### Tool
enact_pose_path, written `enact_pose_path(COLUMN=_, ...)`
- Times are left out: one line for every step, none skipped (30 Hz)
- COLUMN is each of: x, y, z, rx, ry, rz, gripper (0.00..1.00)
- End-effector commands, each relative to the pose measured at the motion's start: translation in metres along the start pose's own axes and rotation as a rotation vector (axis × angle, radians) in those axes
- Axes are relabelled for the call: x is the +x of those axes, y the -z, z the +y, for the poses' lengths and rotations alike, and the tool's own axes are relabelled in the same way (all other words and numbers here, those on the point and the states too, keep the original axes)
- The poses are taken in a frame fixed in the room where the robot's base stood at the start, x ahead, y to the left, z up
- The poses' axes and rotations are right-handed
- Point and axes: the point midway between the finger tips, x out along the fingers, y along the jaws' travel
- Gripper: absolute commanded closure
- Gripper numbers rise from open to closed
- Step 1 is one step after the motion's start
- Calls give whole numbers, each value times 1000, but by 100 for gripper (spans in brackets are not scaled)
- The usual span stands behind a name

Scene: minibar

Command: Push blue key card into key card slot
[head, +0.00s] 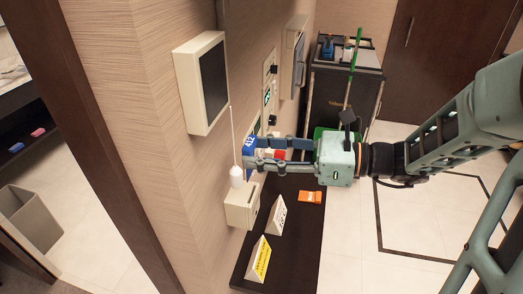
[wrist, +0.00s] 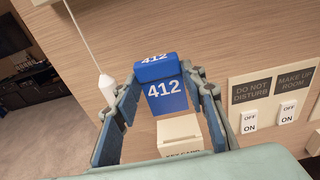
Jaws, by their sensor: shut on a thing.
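The blue key card (wrist: 166,93), marked 412, is held upright between the fingers of my gripper (wrist: 165,100) in the wrist view. In the head view the card (head: 249,140) shows at the fingertips of my gripper (head: 250,153), close to the wall. The cream key card slot (wrist: 180,128) is on the wall just below the card in the wrist view, its lettering partly cut off by my gripper's body. I cannot tell whether the card's lower edge touches it.
A white pull cord handle (head: 236,176) hangs left of the fingers. A cream wall box (head: 240,206) and a dark shelf (head: 300,240) with signs lie below. A switch panel (wrist: 270,100) is right of the slot. A cream-framed dark panel (head: 203,82) juts from the wall above.

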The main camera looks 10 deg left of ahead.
Motion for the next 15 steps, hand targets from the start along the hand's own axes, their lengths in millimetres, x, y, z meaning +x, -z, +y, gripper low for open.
enact_pose_path(x=1, y=6, z=0, rx=1, ry=0, rz=0, gripper=75)
enact_pose_path(x=1, y=8, z=0, rx=1, ry=0, rz=0, gripper=75)
enact_pose_path(x=1, y=11, z=0, rx=2, ry=0, rz=0, gripper=75)
enact_pose_path(x=2, y=14, z=0, rx=2, ry=0, rz=0, gripper=75)
enact_pose_path(x=2, y=17, z=0, rx=3, ry=0, rz=0, gripper=75)
enact_pose_path(x=2, y=21, z=0, rx=3, ry=0, rz=0, gripper=75)
enact_pose_path(x=3, y=24, z=0, rx=3, ry=0, rz=0, gripper=75)
enact_pose_path(x=3, y=27, z=0, rx=3, ry=-1, rz=0, gripper=75)
enact_pose_path(x=4, y=31, z=0, rx=2, ry=-1, rz=0, gripper=75)
enact_pose_path(x=4, y=34, z=0, rx=2, ry=-1, rz=0, gripper=75)
enact_pose_path(x=4, y=36, z=0, rx=1, ry=-1, rz=0, gripper=75)
enact_pose_path(x=5, y=40, z=0, rx=1, ry=0, rz=0, gripper=75)
enact_pose_path(x=5, y=43, z=0, rx=1, ry=-1, rz=0, gripper=75)
enact_pose_path(x=5, y=45, z=0, rx=2, ry=0, rz=0, gripper=75)
enact_pose_path(x=6, y=48, z=0, rx=2, ry=0, rz=0, gripper=75)
